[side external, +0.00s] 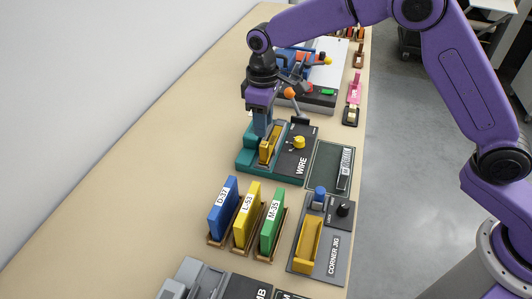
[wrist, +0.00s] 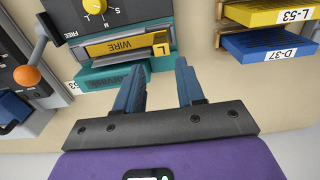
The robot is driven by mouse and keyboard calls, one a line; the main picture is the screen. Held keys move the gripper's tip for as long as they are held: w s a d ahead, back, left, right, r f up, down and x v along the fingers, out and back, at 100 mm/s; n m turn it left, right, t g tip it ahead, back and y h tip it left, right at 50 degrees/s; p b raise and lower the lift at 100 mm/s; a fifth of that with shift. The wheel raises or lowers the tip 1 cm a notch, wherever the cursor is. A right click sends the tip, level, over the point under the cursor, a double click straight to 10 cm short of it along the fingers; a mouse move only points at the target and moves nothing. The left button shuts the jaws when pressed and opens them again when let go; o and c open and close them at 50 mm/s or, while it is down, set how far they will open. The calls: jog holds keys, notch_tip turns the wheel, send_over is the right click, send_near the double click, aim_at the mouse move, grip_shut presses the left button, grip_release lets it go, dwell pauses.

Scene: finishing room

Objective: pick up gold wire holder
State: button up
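The gold wire holder (side external: 269,147) sits in the teal wire fixture (side external: 245,160) in the side external view. It also shows in the wrist view as a gold bar labelled WIRE (wrist: 120,45), with a yellow L tag at its right end. My gripper (side external: 262,132) points down at the holder in the side external view, and its fingers partly cover it. In the wrist view my gripper (wrist: 160,72) has its two blue-grey fingers spread with nothing held between them. The fingertips lie by the holder's tagged end; I cannot tell whether they touch it.
A yellow knob (side external: 298,142) stands right of the holder. Blue D-37 (side external: 222,212), yellow L-53 (side external: 246,218) and green M-35 (side external: 272,230) blocks stand in front. The corner jig (side external: 322,252) is at front right. An orange-knobbed lever (side external: 290,93) is behind. The table's left side is clear.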

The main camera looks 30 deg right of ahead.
aim_at(264, 144)
jog(key=f, duration=0.9)
jog(key=shift+s+f, duration=0.2)
jog(key=shift+f, duration=0.05)
grip_shut()
